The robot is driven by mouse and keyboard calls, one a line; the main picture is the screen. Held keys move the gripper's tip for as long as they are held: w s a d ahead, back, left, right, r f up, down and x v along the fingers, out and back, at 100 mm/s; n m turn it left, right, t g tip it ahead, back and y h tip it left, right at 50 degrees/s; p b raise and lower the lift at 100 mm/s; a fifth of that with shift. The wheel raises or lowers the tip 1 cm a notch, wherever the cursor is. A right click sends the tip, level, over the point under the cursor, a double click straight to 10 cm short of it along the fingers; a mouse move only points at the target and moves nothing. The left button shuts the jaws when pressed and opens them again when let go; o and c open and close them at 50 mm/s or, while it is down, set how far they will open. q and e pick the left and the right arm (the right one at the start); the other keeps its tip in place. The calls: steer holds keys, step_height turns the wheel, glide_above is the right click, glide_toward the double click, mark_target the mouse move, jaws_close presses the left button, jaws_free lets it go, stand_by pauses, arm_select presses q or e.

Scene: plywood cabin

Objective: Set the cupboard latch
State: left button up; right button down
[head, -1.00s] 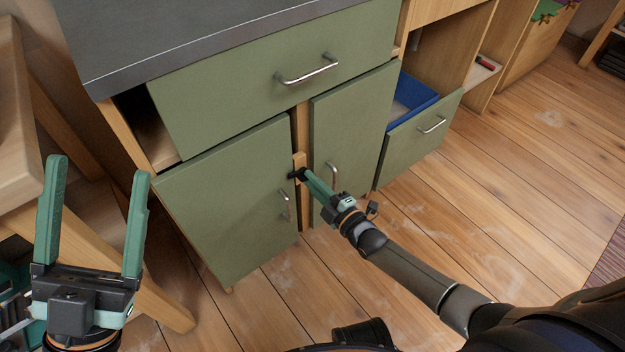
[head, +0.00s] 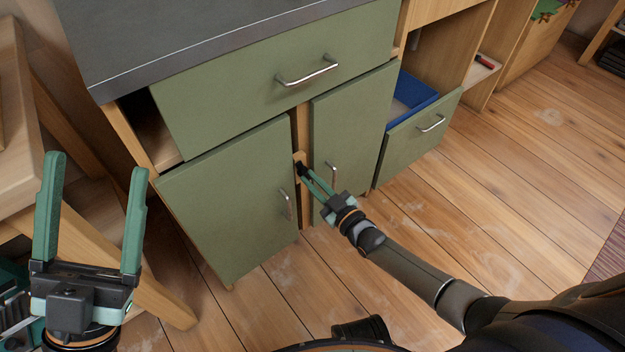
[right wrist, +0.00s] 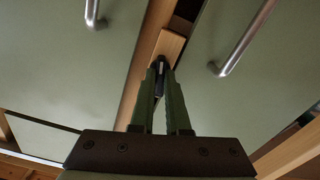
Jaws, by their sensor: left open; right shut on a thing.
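The cupboard latch is a small wooden block (right wrist: 172,46) with a dark knob (right wrist: 160,68), on the upright post between the two green doors. My left gripper (head: 95,165) is open and empty at the far left, away from the latch.
A wide drawer (head: 270,85) with a metal handle sits above the doors, under a grey worktop (head: 200,35). A lower drawer (head: 420,135) with a blue inside stands pulled out at the right. A wooden stool or table (head: 20,150) is at the left. The floor at the right is clear.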

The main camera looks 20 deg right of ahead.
steer(key=shift+m, duration=1.5)
steer(key=c, duration=0.9)
jaws_free()
steer(key=p+v, duration=0.4)
steer(key=v, duration=0.8)
steer(key=shift+s, duration=0.2)
